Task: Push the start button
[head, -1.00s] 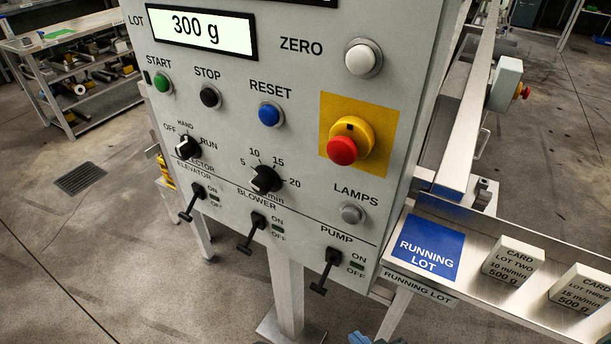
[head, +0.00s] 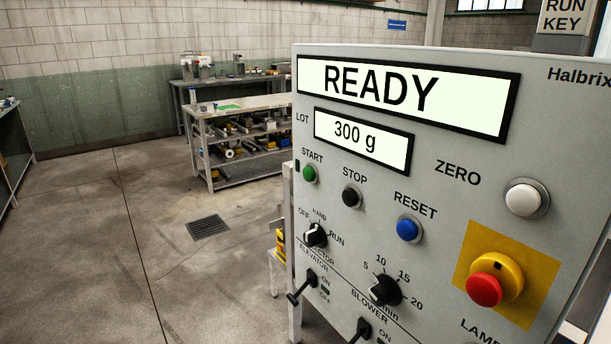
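The green start button (head: 310,173) is on the left side of the grey control panel (head: 450,150), under the label START. The display (head: 400,92) above it reads READY, and the lot display (head: 362,140) reads 300 g. The selector knob (head: 315,235) is below the start button; its exact setting is hard to tell. Neither of my grippers is in view, and nothing touches the start button.
Close by on the panel are the black stop button (head: 352,196), blue reset button (head: 409,229), white zero button (head: 525,199) and red emergency stop (head: 486,287). A shelved workbench (head: 240,140) stands behind. The floor at left is clear.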

